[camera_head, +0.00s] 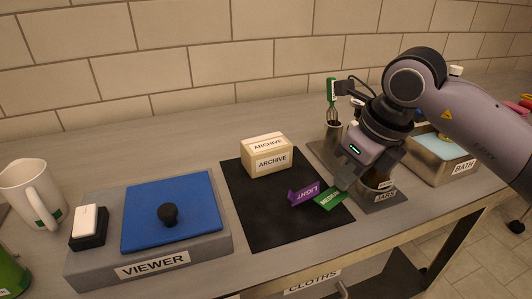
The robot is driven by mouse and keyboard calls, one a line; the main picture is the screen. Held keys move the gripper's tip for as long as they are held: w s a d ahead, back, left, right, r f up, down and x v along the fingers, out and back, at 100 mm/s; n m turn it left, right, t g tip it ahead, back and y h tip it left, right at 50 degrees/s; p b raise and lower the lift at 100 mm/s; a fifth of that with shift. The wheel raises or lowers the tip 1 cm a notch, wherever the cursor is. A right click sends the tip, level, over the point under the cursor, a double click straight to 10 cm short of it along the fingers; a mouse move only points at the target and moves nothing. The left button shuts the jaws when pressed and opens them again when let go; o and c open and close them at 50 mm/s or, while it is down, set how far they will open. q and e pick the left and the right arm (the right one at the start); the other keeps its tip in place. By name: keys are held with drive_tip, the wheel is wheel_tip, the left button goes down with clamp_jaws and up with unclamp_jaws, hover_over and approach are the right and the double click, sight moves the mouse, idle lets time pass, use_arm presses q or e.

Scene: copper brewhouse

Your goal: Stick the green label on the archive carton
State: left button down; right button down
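The archive carton (267,155), a small cream box marked ARCHIVE on its top and front, stands on the back part of a black mat (265,216). The green label (331,199), printed with a word that looks like MEDIUM, is at the mat's right edge. My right gripper (344,182) points down at the green label, its fingertips at or just above the label's upper right end. I cannot tell whether the fingers are closed on it. A purple label (304,194) reading LIGHT lies just left of the green one. My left gripper is out of view.
Left of the mat are a grey VIEWER box (153,263) with a blue lid (171,211) and black knob, and a white mug (34,193). Right are a JARS holder (383,197), partly behind my gripper, and a BATH tub (438,160). The mat's front is clear.

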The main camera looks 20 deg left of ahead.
drive_tip(key=shift+r, duration=0.1)
drive_tip(key=shift+r+p, duration=1.65)
drive_tip(key=shift+r, duration=0.8)
